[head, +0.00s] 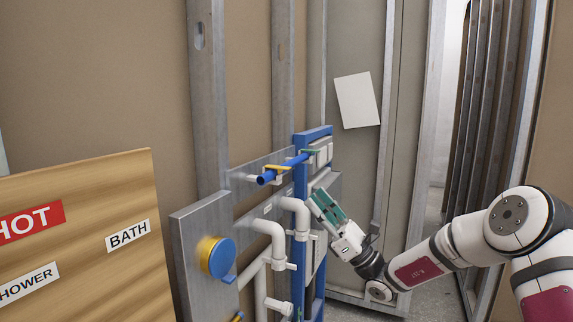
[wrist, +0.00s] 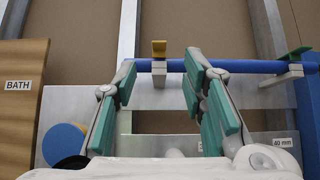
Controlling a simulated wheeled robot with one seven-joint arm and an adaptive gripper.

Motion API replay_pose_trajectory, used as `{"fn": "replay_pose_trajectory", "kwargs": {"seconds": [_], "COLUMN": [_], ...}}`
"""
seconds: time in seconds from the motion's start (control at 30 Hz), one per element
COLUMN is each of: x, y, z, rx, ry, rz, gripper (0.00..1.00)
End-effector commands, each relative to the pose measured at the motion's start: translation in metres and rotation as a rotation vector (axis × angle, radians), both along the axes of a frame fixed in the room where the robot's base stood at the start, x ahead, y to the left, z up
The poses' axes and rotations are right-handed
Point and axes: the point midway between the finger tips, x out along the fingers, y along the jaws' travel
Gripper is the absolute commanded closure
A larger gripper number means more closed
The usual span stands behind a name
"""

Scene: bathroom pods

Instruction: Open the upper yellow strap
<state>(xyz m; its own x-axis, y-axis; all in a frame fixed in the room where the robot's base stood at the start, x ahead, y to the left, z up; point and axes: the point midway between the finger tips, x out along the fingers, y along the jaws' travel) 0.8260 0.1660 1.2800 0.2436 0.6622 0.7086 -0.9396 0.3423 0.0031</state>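The upper yellow strap (head: 279,168) sits at the blue pipe (head: 266,178), near its free end, in the head view. In the wrist view the yellow strap (wrist: 159,47) rises above the blue pipe (wrist: 236,66), over a white support (wrist: 159,70). I cannot tell whether it is latched. My gripper (head: 323,205) has teal finger pads and is apart from the strap, to its lower right. In the wrist view my gripper (wrist: 160,82) is open and empty, its fingers pointing up towards the pipe on either side of the strap.
A green strap (wrist: 298,53) is farther right on the pipe. White pipes (head: 268,232), a blue round cap (head: 221,258) and a wooden sign board (head: 85,215) stand left of my gripper. A blue frame (head: 300,180) is close behind it. Metal studs line the wall.

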Motion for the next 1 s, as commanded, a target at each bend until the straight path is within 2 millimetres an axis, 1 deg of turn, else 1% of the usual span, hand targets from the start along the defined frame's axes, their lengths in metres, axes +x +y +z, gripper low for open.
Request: {"fn": "replay_pose_trajectory", "kwargs": {"seconds": [0.03, 0.2, 0.5, 0.7, 1.0], "x": [0.001, 0.008, 0.021, 0.026, 0.027], "y": [0.008, 0.03, 0.065, 0.076, 0.077], "z": [0.009, 0.033, 0.069, 0.081, 0.082], "rx": [-0.002, -0.003, -0.003, -0.003, -0.003], "ry": [-0.005, -0.005, -0.003, -0.003, -0.003], "rz": [0.002, 0.003, 0.003, 0.001, 0.001], "gripper": [0.62, 0.62, 0.62, 0.62, 0.62]}}
